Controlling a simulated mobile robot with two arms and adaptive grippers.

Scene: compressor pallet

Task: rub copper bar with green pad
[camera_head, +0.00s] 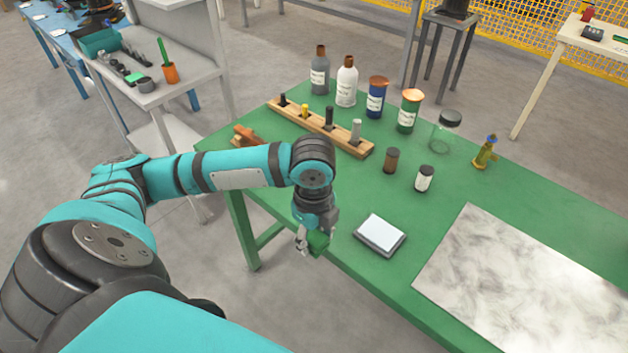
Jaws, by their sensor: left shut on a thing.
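My left gripper (309,238) hangs pointing down at the front edge of the green table. It is shut on a small green pad (319,241), which is partly hidden by the fingers. A copper-brown piece (243,133), which looks like the copper bar, lies at the table's left corner. It is behind my left forearm and well apart from the gripper. It is small in the picture, so its exact shape is hard to tell. My right gripper is not in view.
A wooden rack (342,138) with several pegs, bottles (346,84) and jars (411,112) stand towards the back of the table. A grey-white block (380,234) lies just right of my gripper. A marbled sheet (530,290) covers the right front.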

